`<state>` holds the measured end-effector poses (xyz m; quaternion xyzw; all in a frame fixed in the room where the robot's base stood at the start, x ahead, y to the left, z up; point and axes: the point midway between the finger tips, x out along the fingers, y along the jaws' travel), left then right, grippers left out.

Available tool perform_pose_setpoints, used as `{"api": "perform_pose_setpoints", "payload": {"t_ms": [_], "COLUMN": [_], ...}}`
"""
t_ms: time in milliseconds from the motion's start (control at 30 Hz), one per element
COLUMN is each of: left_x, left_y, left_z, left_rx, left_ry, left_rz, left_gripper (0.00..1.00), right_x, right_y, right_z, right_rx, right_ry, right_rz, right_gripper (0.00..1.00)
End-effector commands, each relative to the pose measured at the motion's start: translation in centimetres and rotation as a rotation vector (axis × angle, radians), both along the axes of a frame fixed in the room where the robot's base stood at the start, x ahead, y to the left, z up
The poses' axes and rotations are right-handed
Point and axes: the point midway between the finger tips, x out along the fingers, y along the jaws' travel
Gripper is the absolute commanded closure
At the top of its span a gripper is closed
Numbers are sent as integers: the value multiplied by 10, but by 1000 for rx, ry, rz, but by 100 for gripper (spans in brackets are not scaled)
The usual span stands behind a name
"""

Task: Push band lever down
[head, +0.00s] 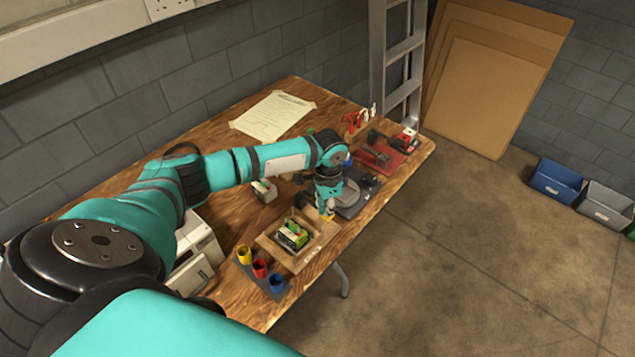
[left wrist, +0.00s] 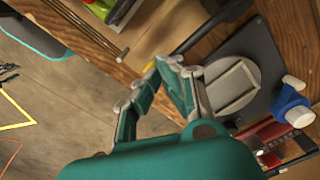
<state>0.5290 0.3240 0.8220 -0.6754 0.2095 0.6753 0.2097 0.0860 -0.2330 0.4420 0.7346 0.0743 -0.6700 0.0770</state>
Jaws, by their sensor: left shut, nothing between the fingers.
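My left gripper (head: 328,208) points down over the right part of the wooden workbench (head: 231,189), shut and empty. In the left wrist view its fingertips (left wrist: 168,64) are together. They are close to a dark bar (left wrist: 205,32) with a small yellow tip (left wrist: 149,66), which seems to be the band lever. I cannot tell whether they touch it. The bar runs beside a dark base plate (left wrist: 264,47) carrying a round grey disc (left wrist: 232,86). In the head view the arm and gripper partly hide this fixture. My right gripper is out of view.
A wooden tray (head: 267,243) with a green-and-black device (head: 292,234) lies just left of the gripper. Yellow, red and blue cups (head: 260,268) stand at the front edge. A red mat with tools (head: 390,163) lies farther right. Blue and grey bins (head: 555,181) stand on the floor.

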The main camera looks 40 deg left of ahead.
Motion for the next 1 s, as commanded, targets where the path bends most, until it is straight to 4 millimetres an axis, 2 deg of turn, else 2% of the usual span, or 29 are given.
{"api": "perform_pose_setpoints", "payload": {"t_ms": [600, 1000], "left_x": [-1, -1], "left_y": [-1, -1], "left_z": [-17, -15], "left_rx": [-1, -2], "left_ry": [2, 1], "left_rz": [-1, -1], "left_gripper": [100, 100], "right_x": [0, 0], "right_y": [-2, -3], "right_z": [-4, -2], "right_rx": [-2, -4], "right_ry": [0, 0], "right_rz": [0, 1], "right_gripper": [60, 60]}}
